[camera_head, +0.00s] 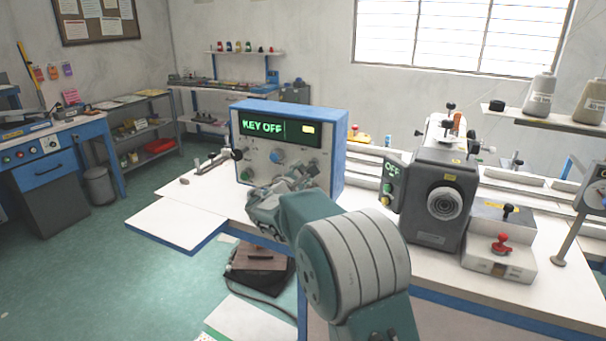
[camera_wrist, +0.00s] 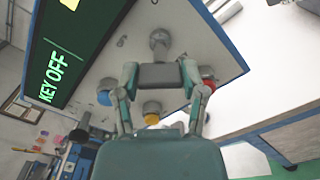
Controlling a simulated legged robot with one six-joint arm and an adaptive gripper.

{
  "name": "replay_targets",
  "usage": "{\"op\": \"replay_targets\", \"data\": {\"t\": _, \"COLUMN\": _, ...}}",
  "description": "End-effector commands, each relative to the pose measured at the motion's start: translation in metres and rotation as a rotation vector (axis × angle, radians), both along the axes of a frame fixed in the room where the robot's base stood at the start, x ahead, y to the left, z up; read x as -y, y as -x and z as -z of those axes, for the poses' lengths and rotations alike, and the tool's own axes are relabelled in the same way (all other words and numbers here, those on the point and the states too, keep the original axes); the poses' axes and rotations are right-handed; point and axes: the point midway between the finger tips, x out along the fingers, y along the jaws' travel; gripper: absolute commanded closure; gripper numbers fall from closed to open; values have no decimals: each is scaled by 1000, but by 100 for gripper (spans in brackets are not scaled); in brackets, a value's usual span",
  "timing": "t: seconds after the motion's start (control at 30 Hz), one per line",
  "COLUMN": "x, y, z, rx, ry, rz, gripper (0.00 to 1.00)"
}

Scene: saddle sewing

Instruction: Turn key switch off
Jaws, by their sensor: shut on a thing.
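The blue and white control box (camera_head: 331,141) stands on the white bench. Its green display (camera_head: 275,130) reads "KEY OFF", and the same text shows tilted in the wrist view (camera_wrist: 56,78). My gripper (camera_head: 283,193) is at the lower front panel of the box. In the wrist view its two fingers (camera_wrist: 160,75) close on the sides of a grey block, which looks like the key switch handle (camera_wrist: 160,77). A round grey knob (camera_wrist: 158,40) shows just beyond it. In the head view my gripper hides the switch.
Blue (camera_wrist: 105,97), yellow (camera_wrist: 152,118) and red (camera_wrist: 208,84) controls sit close around my fingers. A grey sewing machine (camera_head: 436,190) marked "OFF" stands to the right. The bench's white left end (camera_head: 172,221) is mostly clear.

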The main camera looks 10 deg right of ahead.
Motion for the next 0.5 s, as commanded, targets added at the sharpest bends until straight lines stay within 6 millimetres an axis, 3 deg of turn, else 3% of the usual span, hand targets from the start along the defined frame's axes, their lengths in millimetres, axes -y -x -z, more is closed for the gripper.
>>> {"op": "replay_targets", "data": {"t": 0.27, "x": -1, "y": 0, "z": 6, "rx": -12, "ry": -1, "rz": -3, "gripper": 93}}
{"op": "replay_targets", "data": {"t": 0.3, "x": -1, "y": 0, "z": 6, "rx": -12, "ry": -1, "rz": -3, "gripper": 32}}
{"op": "replay_targets", "data": {"t": 0.33, "x": -1, "y": 0, "z": 5, "rx": -10, "ry": 0, "rz": -3, "gripper": 19}}
{"op": "replay_targets", "data": {"t": 0.37, "x": 0, "y": 0, "z": 5, "rx": -10, "ry": 0, "rz": -3, "gripper": 11}}
{"op": "replay_targets", "data": {"t": 0.5, "x": 0, "y": 0, "z": 3, "rx": -6, "ry": -1, "rz": -2, "gripper": 11}}
